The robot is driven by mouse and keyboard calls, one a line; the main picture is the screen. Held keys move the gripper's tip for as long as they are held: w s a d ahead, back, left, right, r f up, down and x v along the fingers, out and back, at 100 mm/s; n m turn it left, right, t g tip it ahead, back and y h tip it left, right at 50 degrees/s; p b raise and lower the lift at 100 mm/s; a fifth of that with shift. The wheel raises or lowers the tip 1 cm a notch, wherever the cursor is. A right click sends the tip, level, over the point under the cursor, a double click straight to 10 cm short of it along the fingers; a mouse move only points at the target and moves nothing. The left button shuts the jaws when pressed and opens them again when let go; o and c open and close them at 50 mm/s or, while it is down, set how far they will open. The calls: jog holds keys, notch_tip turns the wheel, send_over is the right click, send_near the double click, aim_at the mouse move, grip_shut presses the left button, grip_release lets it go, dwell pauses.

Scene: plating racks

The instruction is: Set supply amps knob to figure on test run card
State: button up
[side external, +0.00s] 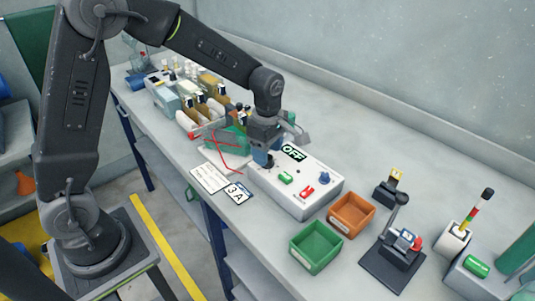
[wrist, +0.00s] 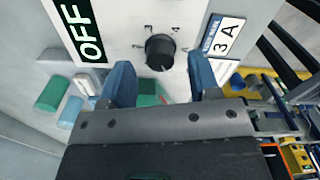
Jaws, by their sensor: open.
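The white supply box (side external: 318,205) stands on the bench with an "OFF" sign (side external: 293,152) on it. A black round knob (wrist: 160,52) with tick marks around it shows in the wrist view; its pointer setting is too small to read surely. The test run card (side external: 238,193) lies beside the box and reads "3 A"; it also shows in the wrist view (wrist: 222,37). My gripper (wrist: 162,82) is open, with blue fingertips apart on either side of the knob's line and nothing between them. In the side view my gripper (side external: 264,158) is over the box's left end and hides the knob.
The box top also carries a green switch (side external: 285,178), a red switch (side external: 307,191) and a blue knob (side external: 324,178). An orange bin (side external: 351,213) and green bin (side external: 316,247) stand in front. A lever device (side external: 395,250) stands right.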

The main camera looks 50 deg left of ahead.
jog(key=shift+f, duration=0.8)
jog(key=shift+c, duration=0.2)
jog(key=c, duration=0.9)
